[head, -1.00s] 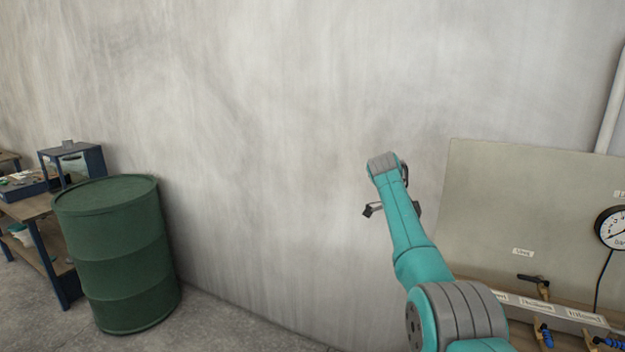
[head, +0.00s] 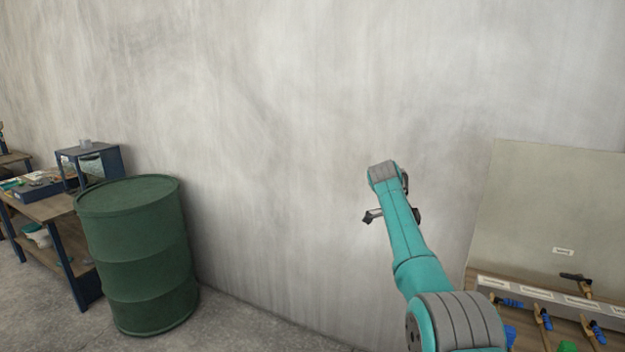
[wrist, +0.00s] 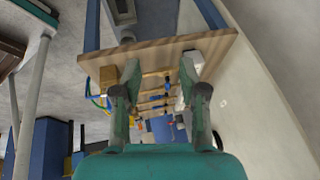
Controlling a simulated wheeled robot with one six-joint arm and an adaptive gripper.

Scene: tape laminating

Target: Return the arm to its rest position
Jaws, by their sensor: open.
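My teal and grey arm (head: 415,255) reaches up and forward in the head view, in front of the bare wall. My gripper (head: 373,215) is mostly hidden behind the forearm there, with one dark fingertip showing on the left. In the wrist view my gripper (wrist: 160,68) has its two fingers spread apart, with nothing held between them. A wooden bench top (wrist: 215,45) with tools shows beyond the fingers, apart from them as far as I can tell.
A green drum (head: 140,255) stands on the floor at the left, beside a workbench (head: 45,207) carrying a blue box (head: 92,160). At the right, a beige board (head: 550,210) stands behind a rack of clamps (head: 545,318). The concrete wall (head: 290,120) between is bare.

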